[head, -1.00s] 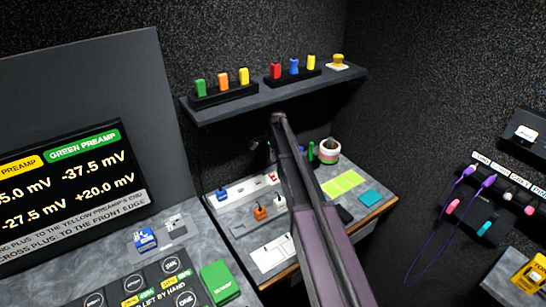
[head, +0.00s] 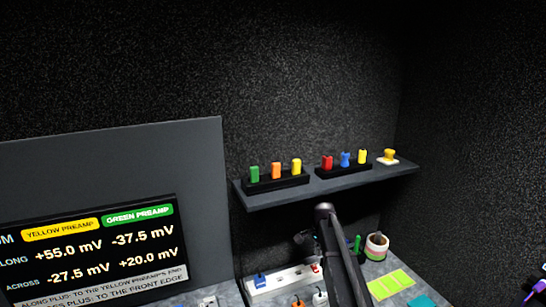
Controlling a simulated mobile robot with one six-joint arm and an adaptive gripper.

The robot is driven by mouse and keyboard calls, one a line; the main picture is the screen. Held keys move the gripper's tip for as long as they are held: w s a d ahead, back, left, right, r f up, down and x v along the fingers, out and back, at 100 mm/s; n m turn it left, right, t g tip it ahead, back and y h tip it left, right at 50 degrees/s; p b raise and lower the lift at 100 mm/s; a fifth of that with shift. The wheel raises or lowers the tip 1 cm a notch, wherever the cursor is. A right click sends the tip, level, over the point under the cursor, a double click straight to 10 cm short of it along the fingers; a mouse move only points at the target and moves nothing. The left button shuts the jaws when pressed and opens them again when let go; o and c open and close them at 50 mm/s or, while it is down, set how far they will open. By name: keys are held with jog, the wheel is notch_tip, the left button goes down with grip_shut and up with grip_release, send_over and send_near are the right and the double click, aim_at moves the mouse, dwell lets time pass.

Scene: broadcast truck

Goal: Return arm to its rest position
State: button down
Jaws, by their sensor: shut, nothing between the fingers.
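My arm (head: 345,265) rises from the bottom edge in front of the desk, its elbow end just below the shelf. My gripper (head: 302,240) is small and dark beside the arm, above the power strip, and partly hidden behind the arm links. It is shut, and I see nothing held in it.
A dark wall shelf (head: 330,186) carries several coloured plugs in two black holders and a yellow piece (head: 389,156) on a white base. A screen (head: 95,250) stands at left. A white power strip (head: 280,281), a pen cup (head: 376,246) and yellow-green notes (head: 391,284) are on the desk.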

jog(key=s+a+n, duration=0.1)
jog(key=s+n, duration=1.1)
jog(key=s, duration=1.5)
jog(key=shift+a+n, duration=0.3)
jog(key=shift+a, duration=0.1)
jog(key=c, duration=1.4)
grip_release()
jog(key=shift+s, duration=0.1)
jog(key=c, duration=0.8)
grip_release()
jog(key=shift+o, duration=0.2)
jog(key=n+t+y, duration=0.2)
jog(key=n+t, duration=0.2)
send_near(315, 268)
jog(key=a+v, duration=0.1)
jog(key=v, duration=0.4)
jog(key=shift+d+r, duration=0.15)
jog(key=shift+d, duration=0.2)
jog(key=b+x, duration=1.2)
jog(key=x, duration=0.1)
jog(key=shift+d+f, duration=0.15)
jog(key=shift+f, duration=0.2)
